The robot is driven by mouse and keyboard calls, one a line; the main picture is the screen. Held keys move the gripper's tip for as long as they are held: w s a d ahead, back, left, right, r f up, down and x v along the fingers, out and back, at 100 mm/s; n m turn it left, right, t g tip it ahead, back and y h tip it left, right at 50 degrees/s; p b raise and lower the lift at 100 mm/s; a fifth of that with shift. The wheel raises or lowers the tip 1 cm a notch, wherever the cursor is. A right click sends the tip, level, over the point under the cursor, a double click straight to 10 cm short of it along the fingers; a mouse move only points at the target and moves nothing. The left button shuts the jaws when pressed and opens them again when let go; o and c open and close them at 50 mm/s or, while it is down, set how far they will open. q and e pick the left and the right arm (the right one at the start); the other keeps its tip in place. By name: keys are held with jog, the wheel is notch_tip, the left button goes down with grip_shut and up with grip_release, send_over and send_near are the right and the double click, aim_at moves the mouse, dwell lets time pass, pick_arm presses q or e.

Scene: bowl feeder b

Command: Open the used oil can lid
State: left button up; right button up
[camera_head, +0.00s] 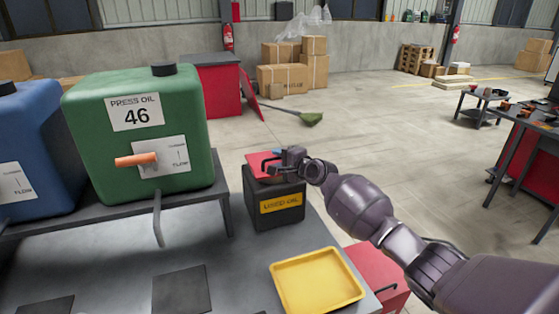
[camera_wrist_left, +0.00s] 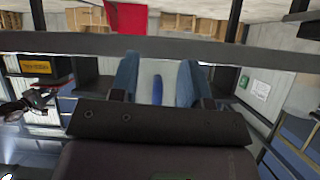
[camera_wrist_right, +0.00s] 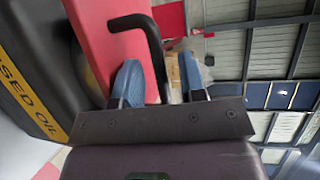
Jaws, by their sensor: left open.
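The used oil can (camera_head: 281,207) is a black box with a yellow label and a red lid (camera_head: 257,168). It stands beyond the yellow tray. In the right wrist view the red lid (camera_wrist_right: 112,45) has a bent black handle (camera_wrist_right: 152,42) that runs down between the fingers of my right gripper (camera_wrist_right: 160,82). These fingers are apart, with gaps visible beside the handle. A dark rounded part shows between lid and can; I cannot tell how far the lid is raised. My left gripper (camera_wrist_left: 157,75) is open and empty, outside the head view.
A green press oil tank (camera_head: 105,185) and a blue tank (camera_head: 45,140) stand on a rack at left. An empty yellow tray (camera_head: 318,281) is on the grey table (camera_head: 225,270). In the left wrist view a dark bar (camera_wrist_left: 270,55) crosses beyond the fingers.

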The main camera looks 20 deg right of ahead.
grip_shut()
jog(key=shift+w+r, duration=0.1)
jog(key=shift+r, duration=0.15)
